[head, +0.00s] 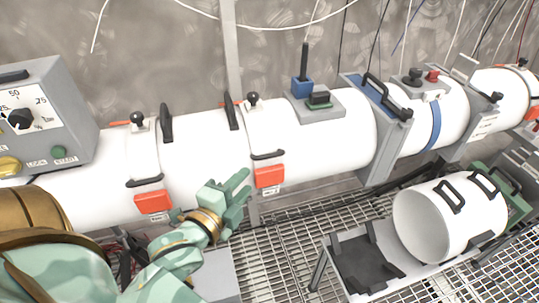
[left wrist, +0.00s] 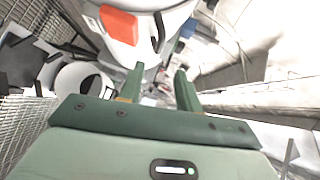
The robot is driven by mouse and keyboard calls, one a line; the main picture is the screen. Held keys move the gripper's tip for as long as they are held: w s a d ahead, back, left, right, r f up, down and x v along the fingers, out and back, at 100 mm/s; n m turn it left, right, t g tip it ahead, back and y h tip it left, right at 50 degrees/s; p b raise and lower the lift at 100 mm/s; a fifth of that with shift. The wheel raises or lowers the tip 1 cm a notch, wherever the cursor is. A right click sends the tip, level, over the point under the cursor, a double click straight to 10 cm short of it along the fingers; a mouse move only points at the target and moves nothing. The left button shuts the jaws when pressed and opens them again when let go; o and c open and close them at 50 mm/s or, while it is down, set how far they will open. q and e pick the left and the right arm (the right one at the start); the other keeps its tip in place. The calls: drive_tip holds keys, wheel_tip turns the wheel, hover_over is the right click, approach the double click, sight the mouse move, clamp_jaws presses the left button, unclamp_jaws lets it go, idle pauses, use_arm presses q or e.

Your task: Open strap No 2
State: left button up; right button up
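Two strap latches with orange-red blocks sit on the front of the long white tube (head: 205,165). One is the left latch (head: 153,202), the other the right latch (head: 269,176). Each has a black handle bar above it and a small label below, too small to read, so I cannot tell which is No 2. My left gripper (head: 241,191) is just left of the right latch, apart from it. In the left wrist view its fingers (left wrist: 160,88) are spread with nothing between them. An orange block (left wrist: 118,24) shows beyond the fingers there. My right gripper is not in view.
A grey control box (head: 45,120) stands at the left. A loose white cylinder (head: 450,222) with black handles lies on a cradle (head: 365,262) at the right. A grey flange (head: 385,150) crosses the tube. Grating floor (head: 275,265) is open in front.

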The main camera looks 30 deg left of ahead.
sight(268, 158)
use_arm(q)
drive_tip(key=w, duration=0.4)
drive_tip(key=w+f, duration=0.1)
drive_tip(key=w, duration=0.3)
drive_tip(key=w+a, duration=0.1)
drive_tip(key=w, duration=0.3)
drive_tip(key=shift+w+f+b, duration=0.2)
drive_tip(key=shift+f+b, duration=0.15)
drive_tip(key=shift+f, duration=0.05)
clamp_jaws()
